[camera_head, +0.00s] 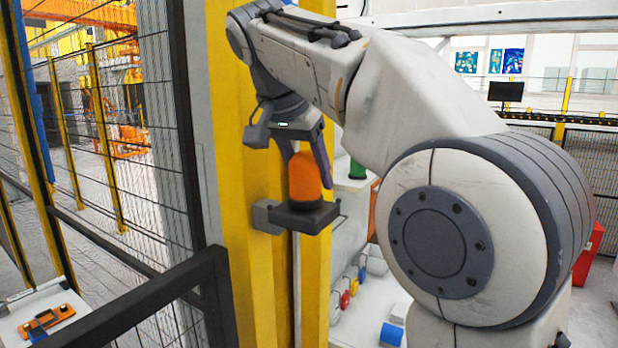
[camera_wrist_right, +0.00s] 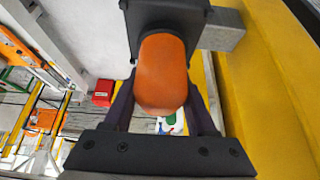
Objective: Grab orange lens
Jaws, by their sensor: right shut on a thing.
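The orange lens (camera_head: 304,177) is a dome-topped cylinder sitting upright on a dark bracket (camera_head: 303,217) fixed to a yellow post. My right gripper (camera_head: 308,165) reaches down on it from above, with its fingers along the lens's sides. The right wrist view shows the orange lens (camera_wrist_right: 163,72) between the two dark fingers (camera_wrist_right: 163,95), its base still at the dark bracket (camera_wrist_right: 166,15). My right gripper is shut on the lens. My left gripper is in neither view.
The yellow post (camera_head: 245,262) stands right behind the bracket. A black mesh fence (camera_head: 190,268) fills the left side. A green lens (camera_head: 357,169) stands on a white surface behind my arm, with red, yellow and blue items lower down. An orange tool (camera_head: 47,318) lies at lower left.

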